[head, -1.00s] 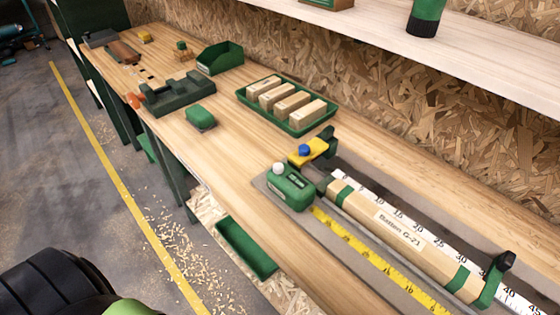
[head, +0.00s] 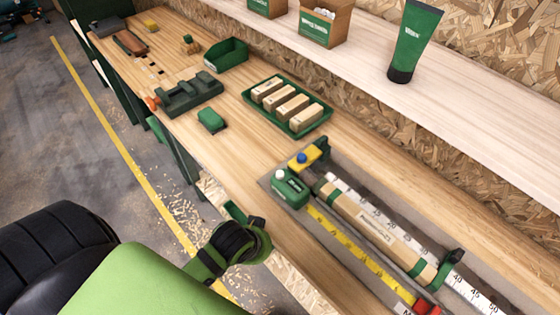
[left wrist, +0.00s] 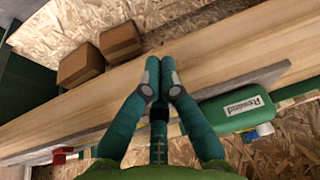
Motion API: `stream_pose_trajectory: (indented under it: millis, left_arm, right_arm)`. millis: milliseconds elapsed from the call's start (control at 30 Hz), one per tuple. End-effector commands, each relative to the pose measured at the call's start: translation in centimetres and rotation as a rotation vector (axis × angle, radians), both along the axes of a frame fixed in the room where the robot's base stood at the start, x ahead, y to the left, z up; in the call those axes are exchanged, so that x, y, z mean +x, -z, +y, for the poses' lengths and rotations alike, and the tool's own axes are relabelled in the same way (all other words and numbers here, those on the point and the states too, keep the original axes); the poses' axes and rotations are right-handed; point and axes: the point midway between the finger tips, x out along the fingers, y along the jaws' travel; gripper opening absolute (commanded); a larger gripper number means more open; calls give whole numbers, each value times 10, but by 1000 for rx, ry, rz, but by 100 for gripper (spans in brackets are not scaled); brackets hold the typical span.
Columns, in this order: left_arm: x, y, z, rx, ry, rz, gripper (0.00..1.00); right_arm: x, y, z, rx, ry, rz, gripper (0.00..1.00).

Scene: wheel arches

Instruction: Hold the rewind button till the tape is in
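The green tape case (head: 290,190) sits on a grey board on the bench, with a white button (head: 280,174) on its top. Its yellow tape (head: 350,250) is out, running down-right alongside a wooden batten (head: 365,220) to a red piece (head: 425,307). My left gripper (head: 240,235) is in front of the bench edge, lower left of the case and apart from it. In the left wrist view its fingertips (left wrist: 160,68) are together with nothing seen between them. The case, labelled "Rewind" (left wrist: 243,105), shows there to their right. My right gripper is in neither view.
A yellow block with a blue knob (head: 303,157) is just behind the case. Green clamps (head: 445,265) hold the batten. A green tray of wooden blocks (head: 300,130) stands further back. A shelf (head: 350,50) with boxes and a tube overhangs the back.

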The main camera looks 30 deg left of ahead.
Motion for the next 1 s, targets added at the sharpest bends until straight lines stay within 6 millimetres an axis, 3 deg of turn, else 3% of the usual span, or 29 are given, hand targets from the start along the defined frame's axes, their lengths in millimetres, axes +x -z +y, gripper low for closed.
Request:
stream_pose_trajectory:
  millis: [33,200,400,633,1000]
  left_arm:
    - [21,-23,0,13,55,-60,0]
    - [96,-88,-7,71,302,-280,0]
    - [146,-157,9,181,546,-432,0]
    - [164,-195,40,266,639,-468,0]
    - [166,-200,46,278,648,-470,0]
  right_arm:
    - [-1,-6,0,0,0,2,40]
    - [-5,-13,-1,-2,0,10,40]
    - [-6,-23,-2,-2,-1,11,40]
    - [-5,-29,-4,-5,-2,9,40]
    - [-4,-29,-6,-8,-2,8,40]
